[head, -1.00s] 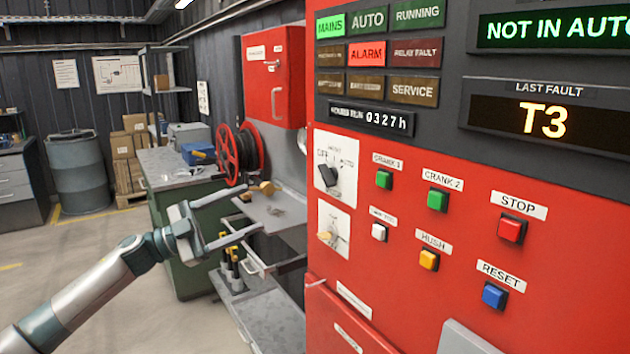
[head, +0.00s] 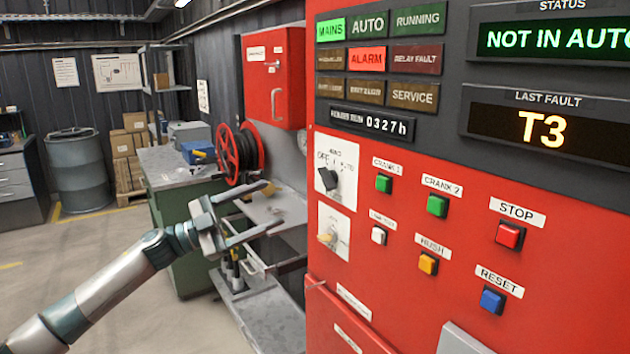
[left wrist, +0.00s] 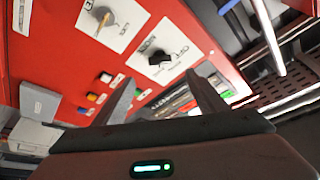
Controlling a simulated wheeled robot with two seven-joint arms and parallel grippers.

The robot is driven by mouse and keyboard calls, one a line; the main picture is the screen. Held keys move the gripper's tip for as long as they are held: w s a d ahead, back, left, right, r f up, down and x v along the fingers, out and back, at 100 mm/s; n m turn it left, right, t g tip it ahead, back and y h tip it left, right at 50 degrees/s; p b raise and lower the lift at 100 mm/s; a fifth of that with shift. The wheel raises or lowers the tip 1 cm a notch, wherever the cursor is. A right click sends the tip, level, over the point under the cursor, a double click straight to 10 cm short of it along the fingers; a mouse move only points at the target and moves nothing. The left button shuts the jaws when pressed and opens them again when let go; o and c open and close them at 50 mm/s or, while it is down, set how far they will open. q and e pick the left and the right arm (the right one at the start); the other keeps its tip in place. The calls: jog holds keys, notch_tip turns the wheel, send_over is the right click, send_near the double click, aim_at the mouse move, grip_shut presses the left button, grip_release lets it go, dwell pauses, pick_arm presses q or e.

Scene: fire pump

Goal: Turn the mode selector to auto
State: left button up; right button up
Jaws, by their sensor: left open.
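The mode selector (head: 328,179) is a black knob on a white plate at the left side of the red panel. Its plate has labels around the knob, partly legible. The knob appears turned toward the left, OFF side. It also shows in the left wrist view (left wrist: 160,58), ahead of the fingers. My left gripper (head: 273,206) is open and empty, left of the panel and apart from the knob; both fingers also show in the left wrist view (left wrist: 166,92). The status display (head: 555,40) reads NOT IN AUTO, and the AUTO lamp (head: 369,25) is unlit. My right gripper is not seen.
A second plate with a yellowish knob (head: 326,238) sits just below the selector. Coloured push buttons, including the red STOP button (head: 510,235), lie to its right. A bench (head: 180,165) and a red hose reel (head: 236,154) stand behind my left gripper.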

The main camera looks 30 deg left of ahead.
aim_at(328, 179)
pick_arm(q)
jog(key=p+x, duration=0.5)
jog(key=x, duration=0.8)
jog(key=shift+p, duration=0.3)
jog(key=shift+s, duration=0.1)
jog(key=c, duration=1)
